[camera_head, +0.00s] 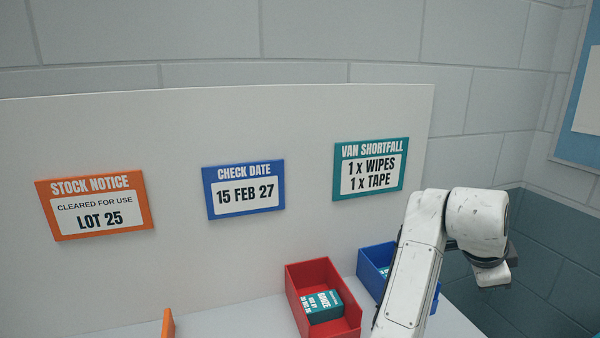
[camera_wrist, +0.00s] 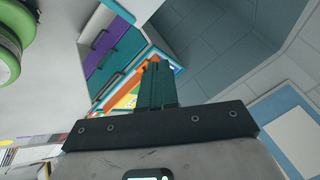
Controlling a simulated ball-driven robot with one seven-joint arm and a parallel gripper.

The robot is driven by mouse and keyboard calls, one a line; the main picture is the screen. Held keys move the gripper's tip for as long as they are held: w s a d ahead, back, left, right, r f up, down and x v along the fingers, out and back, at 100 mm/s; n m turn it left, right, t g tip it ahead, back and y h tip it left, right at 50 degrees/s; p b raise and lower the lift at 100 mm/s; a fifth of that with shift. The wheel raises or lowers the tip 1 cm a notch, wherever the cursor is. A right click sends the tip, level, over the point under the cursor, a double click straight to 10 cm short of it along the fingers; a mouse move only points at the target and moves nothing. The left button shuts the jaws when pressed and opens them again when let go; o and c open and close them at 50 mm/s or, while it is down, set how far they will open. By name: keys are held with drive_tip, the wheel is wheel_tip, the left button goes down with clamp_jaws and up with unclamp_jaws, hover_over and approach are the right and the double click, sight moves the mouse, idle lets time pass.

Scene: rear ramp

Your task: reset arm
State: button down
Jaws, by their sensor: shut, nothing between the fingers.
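My white arm (camera_head: 415,260) rises at the right of the head view and bends over at its top joint. Its end hangs down at the far right; the fingers are hard to make out there. In the wrist view my gripper (camera_wrist: 157,82) shows as dark fingers pressed together, with nothing between them. It points away from the board and bins, toward a blurred area with an orange item (camera_wrist: 130,84) and drawer-like coloured panels (camera_wrist: 112,50) beyond it.
A red bin (camera_head: 300,272) holding a teal gauze box (camera_head: 322,306) stands on the white counter. A blue bin (camera_head: 372,262) is partly hidden behind my arm. A white board carries a stock notice (camera_head: 95,204), check date (camera_head: 244,189) and van shortfall sign (camera_head: 370,168).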

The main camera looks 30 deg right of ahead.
drive_tip(key=a+f+n+t+y, duration=0.1)
drive_tip(key=a+f+n+t, duration=0.1)
drive_tip(key=a+f+n, duration=0.4)
drive_tip(key=w+a+f+n+t+y, duration=0.1)
drive_tip(key=a+f+n+t, duration=0.1)
drive_tip(key=a+f+n, duration=0.5)
drive_tip(key=a+f+n+t+y, duration=0.1)
drive_tip(key=a+f+n+y, duration=0.1)
drive_tip(key=a+f+n, duration=0.4)
drive_tip(key=shift+w+a+f+n+t, duration=0.1)
drive_tip(key=shift+w+a+n+t, duration=0.1)
drive_tip(key=shift+a+n, duration=0.6)
drive_tip(key=shift+w+a+f+n+t, duration=0.1)
drive_tip(key=shift+a+n+t, duration=0.2)
drive_tip(key=shift+n, duration=0.9)
drive_tip(key=s+a+f+n+y, duration=0.3)
drive_tip(key=s+a+f+n, duration=0.1)
drive_tip(key=a, duration=0.4)
drive_tip(key=s+f+g+b, duration=0.2)
drive_tip(key=s+f+b, duration=0.3)
drive_tip(key=f, duration=0.3)
drive_tip(key=s+d+f+g+b, duration=0.1)
drive_tip(key=s+f+g+b, duration=0.1)
drive_tip(key=s+f+b, duration=0.3)
wheel_tip(320, 180, down, 3)
drive_tip(key=shift+s+d+g, duration=0.15)
drive_tip(key=shift+s+g, duration=0.1)
drive_tip(key=shift+g, duration=0.15)
